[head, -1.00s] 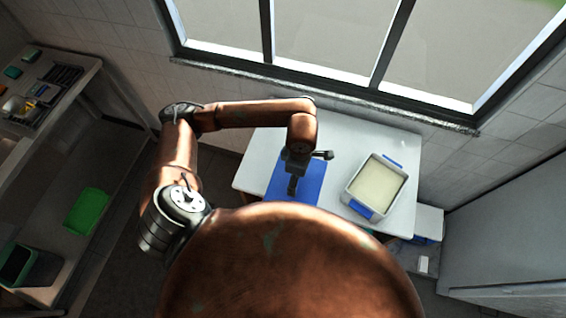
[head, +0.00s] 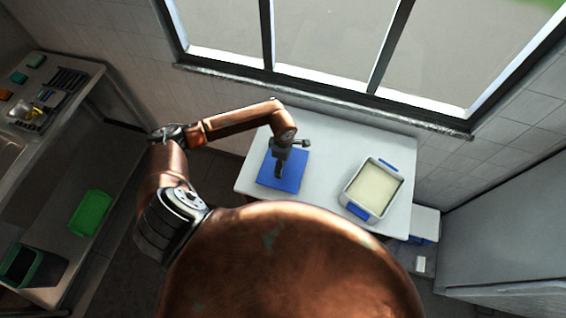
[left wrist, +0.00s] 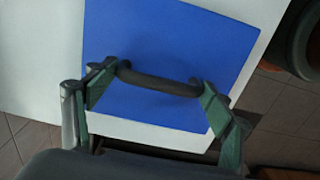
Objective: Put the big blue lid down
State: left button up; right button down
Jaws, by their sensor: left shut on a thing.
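The big blue lid (head: 294,166) is a flat square with a dark handle (left wrist: 155,80) across its top. It is over the left part of the white table (head: 330,150); I cannot tell whether it touches the top. My left gripper (head: 279,168) is shut on the handle from above. In the left wrist view the lid (left wrist: 160,40) lies below the gripper (left wrist: 158,88), whose green fingers are at the two ends of the handle. One lid corner is near the table edge. My right gripper is not in view.
A white container (head: 351,205) with blue clips and pale contents stands open on the table, right of the lid, with bare table between. A window (head: 330,50) is behind. A counter at left holds small items, with a green tray (head: 90,213) below.

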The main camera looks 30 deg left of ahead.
pick_arm(q)
jog(key=shift+f, duration=0.65)
jog(key=shift+f, duration=0.2)
jog(key=o, duration=1.2)
jog(key=shift+r, duration=0.1)
